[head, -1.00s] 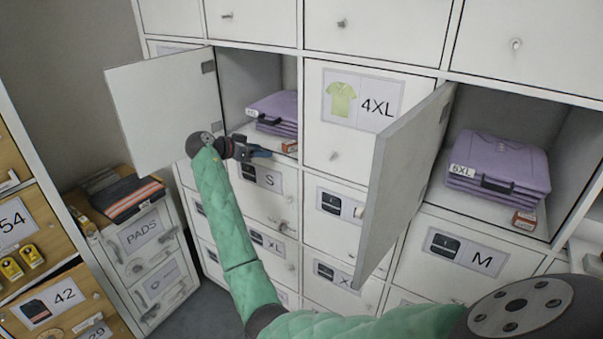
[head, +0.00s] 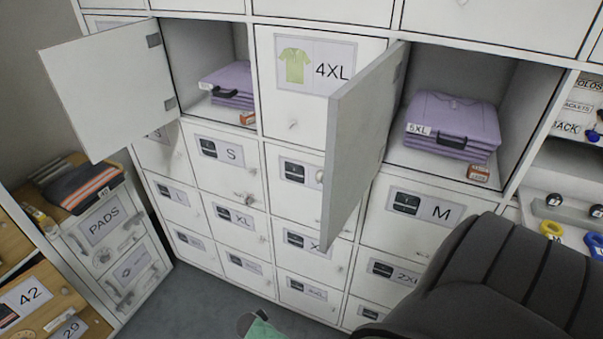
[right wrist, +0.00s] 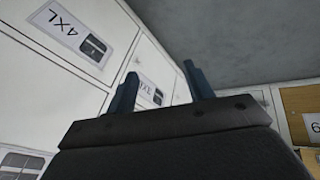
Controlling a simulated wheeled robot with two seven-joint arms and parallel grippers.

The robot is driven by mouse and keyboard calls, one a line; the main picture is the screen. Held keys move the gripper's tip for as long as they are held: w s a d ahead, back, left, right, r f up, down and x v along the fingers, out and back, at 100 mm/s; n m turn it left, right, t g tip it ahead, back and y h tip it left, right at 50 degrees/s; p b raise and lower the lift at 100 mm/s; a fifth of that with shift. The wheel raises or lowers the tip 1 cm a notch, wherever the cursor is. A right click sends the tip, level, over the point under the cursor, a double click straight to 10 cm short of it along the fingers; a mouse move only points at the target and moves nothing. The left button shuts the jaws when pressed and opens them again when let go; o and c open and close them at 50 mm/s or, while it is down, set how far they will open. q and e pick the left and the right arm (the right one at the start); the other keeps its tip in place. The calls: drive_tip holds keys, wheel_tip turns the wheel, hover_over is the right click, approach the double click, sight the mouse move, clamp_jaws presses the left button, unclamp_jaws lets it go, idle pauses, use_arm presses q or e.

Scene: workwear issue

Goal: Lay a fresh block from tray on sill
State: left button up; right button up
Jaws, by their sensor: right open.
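Two small red-orange blocks are in view in the head view. One block (head: 247,118) lies at the front right edge of the open left compartment (head: 180,62), beside folded purple shirts (head: 232,80). The other block (head: 478,173) lies on the front sill of the open right compartment (head: 525,100), in front of folded purple shirts (head: 455,115) tagged 5XL or 6XL. My right gripper (right wrist: 160,70) is open, with nothing between its blue fingers in the right wrist view. I cannot make out a tray holding blocks. My left gripper is out of view.
Open doors stand out at the left (head: 105,95) and middle (head: 355,140) of the white locker wall. A PADS cabinet (head: 100,225) and wooden drawers (head: 40,300) are at the left. A shelf (head: 575,185) with blue and yellow rings is at the right. Grey floor shows below.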

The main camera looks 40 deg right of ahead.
drive_tip(key=s+a+f+y, duration=0.1)
drive_tip(key=s+f, duration=0.4)
drive_tip(key=s, duration=0.5)
drive_tip(key=s+a+f+n+g+y, duration=0.1)
drive_tip(key=s+a+f, duration=0.2)
drive_tip(key=s, duration=0.7)
drive_tip(key=s+a+f+n+g+y, duration=0.1)
drive_tip(key=s+a+f+y, duration=0.1)
drive_tip(key=s+f, duration=0.4)
drive_tip(key=s, duration=0.5)
drive_tip(key=shift+f, duration=0.4)
